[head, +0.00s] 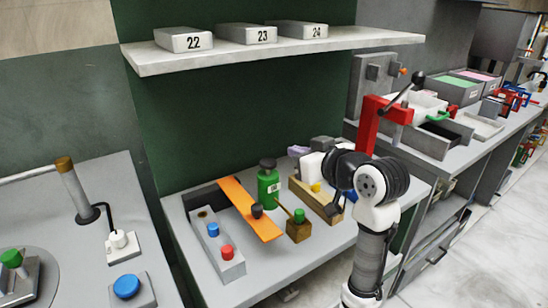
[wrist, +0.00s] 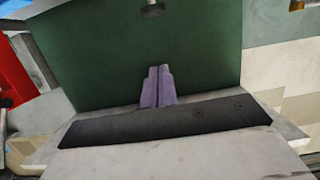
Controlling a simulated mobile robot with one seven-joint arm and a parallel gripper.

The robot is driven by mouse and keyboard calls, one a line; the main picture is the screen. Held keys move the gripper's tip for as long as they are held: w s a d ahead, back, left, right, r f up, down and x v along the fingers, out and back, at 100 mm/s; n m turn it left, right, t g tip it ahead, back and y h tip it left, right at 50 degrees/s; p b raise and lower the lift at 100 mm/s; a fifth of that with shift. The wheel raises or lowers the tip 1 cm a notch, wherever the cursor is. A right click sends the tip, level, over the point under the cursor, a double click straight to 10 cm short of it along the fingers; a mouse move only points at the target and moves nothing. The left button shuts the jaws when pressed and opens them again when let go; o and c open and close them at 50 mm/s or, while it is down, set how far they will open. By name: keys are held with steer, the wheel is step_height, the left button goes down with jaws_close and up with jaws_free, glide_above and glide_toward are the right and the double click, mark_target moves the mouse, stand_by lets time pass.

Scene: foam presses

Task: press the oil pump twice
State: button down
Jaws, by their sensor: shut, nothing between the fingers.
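The oil pump, probably the green bottle with a dark round head (head: 268,185), stands upright on the middle bench, behind the orange strip. My gripper (head: 292,149) is to the right of its head in the head view, with pale lavender fingers pointing left and toward the back wall. The fingers are closed together and empty, as the wrist view (wrist: 158,68) also shows. They look apart from the pump. A dark round knob (wrist: 152,8) shows at the top edge of the wrist view; I cannot tell whether it is the pump's head.
An orange strip (head: 238,200) crosses in front of the bottle. A red lever press (head: 370,125) is to the right. A shelf (head: 270,49) hangs above.

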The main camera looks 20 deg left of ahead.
steer(key=p, duration=0.3)
glide_above(268, 163)
steer(key=s+d, duration=0.1)
steer(key=d, duration=0.1)
step_height(268, 163, down, 2)
steer(key=f, duration=0.3)
steer(key=shift+w+a, duration=0.1)
steer(key=shift+w, duration=0.1)
steer(key=shift+f, duration=0.75)
